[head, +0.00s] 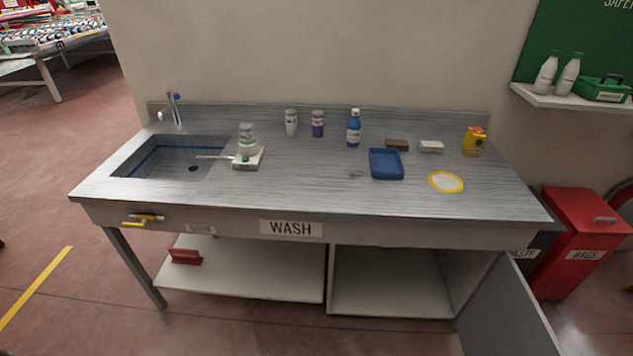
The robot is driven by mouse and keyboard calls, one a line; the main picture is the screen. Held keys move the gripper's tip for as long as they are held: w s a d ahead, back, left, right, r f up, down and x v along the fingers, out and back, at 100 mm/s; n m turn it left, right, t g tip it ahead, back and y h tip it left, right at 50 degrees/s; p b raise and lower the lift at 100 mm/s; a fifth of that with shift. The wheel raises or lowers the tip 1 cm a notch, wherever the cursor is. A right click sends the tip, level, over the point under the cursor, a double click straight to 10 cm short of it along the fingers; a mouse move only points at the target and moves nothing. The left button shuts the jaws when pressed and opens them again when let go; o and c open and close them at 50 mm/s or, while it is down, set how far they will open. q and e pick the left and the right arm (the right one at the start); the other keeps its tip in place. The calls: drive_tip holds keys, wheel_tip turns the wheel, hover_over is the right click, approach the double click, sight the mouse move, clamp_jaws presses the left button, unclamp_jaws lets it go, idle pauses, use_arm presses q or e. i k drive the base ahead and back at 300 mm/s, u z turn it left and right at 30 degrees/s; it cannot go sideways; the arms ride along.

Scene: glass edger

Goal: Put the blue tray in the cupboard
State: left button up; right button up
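The blue tray (386,164) lies on the grey worktop (300,185), right of the middle, and looks empty. The cupboard (390,285) is under the right part of the worktop. Its door (508,312) stands open, swung out to the right, and its inside looks empty. Neither of my grippers is in the head view.
A blue bottle (353,130), brown block (397,145), white block (430,147), yellow container (474,141) and yellow-rimmed disc (446,182) surround the tray. A sink (180,160) is at left. A red bin (578,240) stands at right. The worktop's front middle is clear.

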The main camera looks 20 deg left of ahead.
sight(373, 285)
drive_tip(key=z, duration=0.15)
drive_tip(key=k, duration=0.2)
drive_tip(key=u, duration=1.05)
drive_tip(key=i, duration=1.5)
drive_tip(key=z, duration=0.75)
